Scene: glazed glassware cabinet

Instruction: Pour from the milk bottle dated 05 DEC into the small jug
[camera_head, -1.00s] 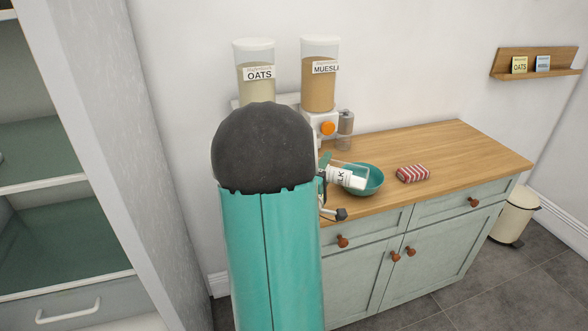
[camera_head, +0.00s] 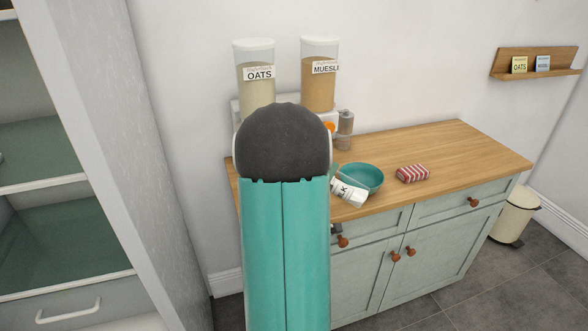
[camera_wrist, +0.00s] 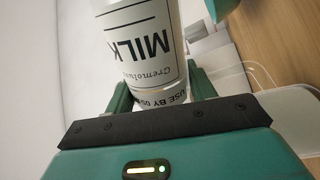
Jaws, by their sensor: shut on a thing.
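A white milk bottle (camera_wrist: 140,42) is between the green fingers of my gripper (camera_wrist: 163,92), which is shut on it. Its label reads MILK, with "USE BY 05" visible below; the rest of the date is cut off. In the head view the bottle (camera_head: 349,193) is tilted, its white end towards the lower right, in front of the teal bowl (camera_head: 374,181). My arm hides the gripper and part of the bottle there. I cannot make out the small jug in either view.
Oats (camera_head: 256,88) and muesli (camera_head: 319,88) dispensers stand at the back of the wooden counter (camera_head: 455,155). A grinder (camera_head: 346,122) stands beside them. A folded red-striped cloth (camera_head: 413,173) lies right of the bowl. The counter's right part is clear.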

